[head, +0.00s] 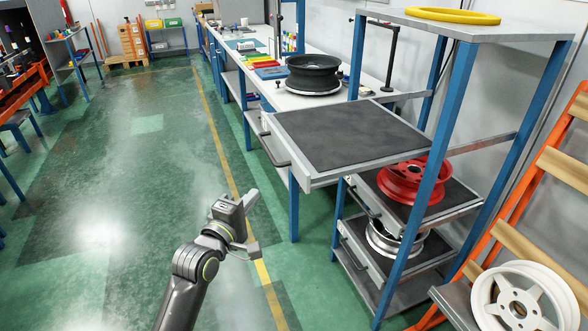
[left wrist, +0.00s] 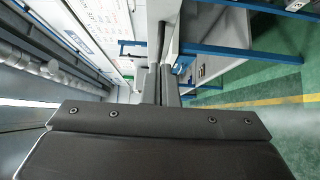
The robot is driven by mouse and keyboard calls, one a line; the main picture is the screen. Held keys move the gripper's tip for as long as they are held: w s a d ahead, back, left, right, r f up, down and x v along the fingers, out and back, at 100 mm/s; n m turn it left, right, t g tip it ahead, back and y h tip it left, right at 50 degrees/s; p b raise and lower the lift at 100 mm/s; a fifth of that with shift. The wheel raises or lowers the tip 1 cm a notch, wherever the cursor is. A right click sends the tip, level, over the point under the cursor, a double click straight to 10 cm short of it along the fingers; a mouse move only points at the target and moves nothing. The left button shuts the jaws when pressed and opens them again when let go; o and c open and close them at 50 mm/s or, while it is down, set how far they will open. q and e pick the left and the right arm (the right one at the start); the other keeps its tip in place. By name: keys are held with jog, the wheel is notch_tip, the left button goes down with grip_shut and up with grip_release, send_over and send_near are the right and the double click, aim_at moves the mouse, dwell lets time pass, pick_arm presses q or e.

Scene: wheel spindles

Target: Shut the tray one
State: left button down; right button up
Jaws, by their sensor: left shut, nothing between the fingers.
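The top tray (head: 345,138) of the blue-post rack is pulled far out toward the aisle. It has a flat, empty dark mat and a bar handle (head: 272,150) on its left front edge. Which tray is number one I cannot read. Below it, a middle tray (head: 455,200) holds a red wheel (head: 412,178), and a lower tray (head: 362,250) holds a silver wheel (head: 390,240). My left gripper (head: 250,200) is left of the top tray's front, apart from the handle. Its fingers are shut and empty in the left wrist view (left wrist: 162,85). My right gripper is not in view.
A long workbench (head: 345,103) with a black wheel (head: 313,76) runs behind the top tray. A yellow ring (head: 453,15) lies on the rack's top shelf (head: 500,31). A white wheel (head: 520,300) sits at lower right by an orange frame. The green floor at left is clear.

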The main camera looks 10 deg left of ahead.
pick_arm(q)
send_near(292, 164)
jog(key=w+a, duration=0.2)
jog(key=w, duration=0.1)
jog(key=shift+w+a, duration=0.15)
jog(key=shift+w, duration=0.15)
jog(key=shift+w+d+p, duration=0.25)
jog(key=shift+w+d, duration=0.1)
jog(key=shift+d, duration=0.2)
jog(key=shift+w+d+p, duration=0.25)
jog(key=shift+w+d, duration=0.1)
jog(key=shift+d, duration=0.2)
jog(key=shift+w+d+f, duration=0.1)
jog(key=shift+w+d, duration=0.2)
jog(key=shift+d, duration=0.25)
